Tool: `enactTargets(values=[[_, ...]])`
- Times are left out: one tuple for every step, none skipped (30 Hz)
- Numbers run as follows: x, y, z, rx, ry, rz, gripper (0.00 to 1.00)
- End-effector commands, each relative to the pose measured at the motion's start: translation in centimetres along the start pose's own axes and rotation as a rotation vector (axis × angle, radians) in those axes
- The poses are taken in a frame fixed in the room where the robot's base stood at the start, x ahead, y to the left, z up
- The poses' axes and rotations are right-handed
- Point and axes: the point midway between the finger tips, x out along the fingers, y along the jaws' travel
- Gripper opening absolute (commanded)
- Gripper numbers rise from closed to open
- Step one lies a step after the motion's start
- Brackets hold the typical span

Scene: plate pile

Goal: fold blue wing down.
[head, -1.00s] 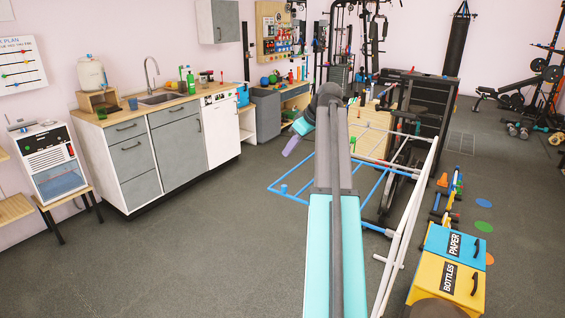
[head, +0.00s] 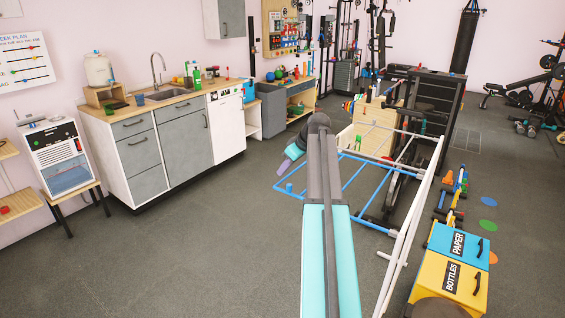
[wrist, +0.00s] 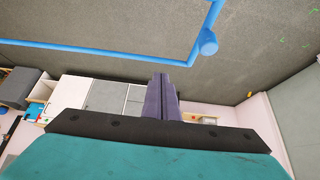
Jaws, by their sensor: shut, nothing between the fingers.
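The blue wing (head: 372,226) is an open frame of blue bars that sticks out to the left of a white rack (head: 413,215), roughly level. A short blue peg (head: 289,187) stands at its outer left corner. My arm hides part of the wing in the head view. My gripper (head: 284,168) hangs near that outer corner, and its purple fingers are shut and empty. In the wrist view the fingers (wrist: 162,98) are together, and the blue wing (wrist: 120,55) crosses the top with its peg (wrist: 208,42). The fingers look apart from the bars.
A sink counter (head: 145,162) stands along the left wall. A small appliance on a wooden stand (head: 68,155) is at far left. Yellow and blue bins (head: 430,275) stand at right front. A dark rack (head: 425,115) is behind the white rack. The floor left of the wing is clear.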

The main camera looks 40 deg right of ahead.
Motion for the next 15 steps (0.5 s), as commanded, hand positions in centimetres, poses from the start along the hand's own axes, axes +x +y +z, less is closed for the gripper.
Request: enactTargets(values=[[0.3,-0.1,0.4,0.001,0.0,0.0,0.0],[0.5,-0.1,0.6,0.001,0.0,0.0,0.0],[0.7,-0.1,0.8,0.001,0.0,0.0,0.0],[0.8,0.0,0.9,0.001,0.0,0.0,0.0],[1.0,0.0,1.0,0.0,0.0,0.0,0.0],[1.1,0.0,1.2,0.0,0.0,0.0,0.0],[1.2,0.0,1.2,0.0,0.0,0.0,0.0],[1.2,0.0,1.3,-0.001,0.0,0.0,0.0],[1.3,0.0,1.4,-0.001,0.0,0.0,0.0],[1.4,0.0,1.4,-0.001,0.0,0.0,0.0],[1.4,0.0,1.4,-0.001,0.0,0.0,0.0],[1.4,0.0,1.4,-0.001,0.0,0.0,0.0],[1.4,0.0,1.5,-0.001,0.0,0.0,0.0],[1.4,0.0,1.5,-0.001,0.0,0.0,0.0],[1.4,0.0,1.4,-0.001,0.0,0.0,0.0]])
